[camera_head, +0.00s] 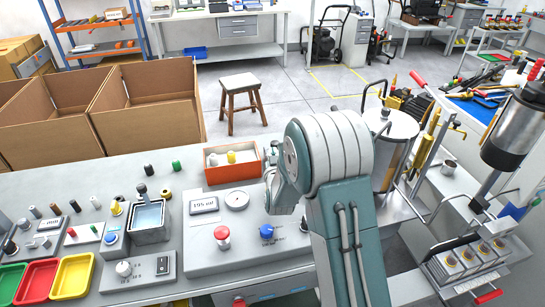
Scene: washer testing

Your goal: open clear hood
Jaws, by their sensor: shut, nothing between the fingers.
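My gripper (272,183) shows in part at the left side of my large grey-green arm, above the workbench (75,185). It is shut and empty, beside the orange bin (232,172). A small square metal tank (150,232) with a pale blue top stands on the bench to the left, well apart from my gripper. I cannot pick out a clear hood for certain. My arm hides part of the bench behind it.
A grey control panel with a red button (222,234) and a blue knob (266,231) lies left of my arm. A metal cylinder (391,140) stands right of it. Red, green and yellow trays (73,277) sit front left. Cardboard boxes (144,103) stand behind the bench.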

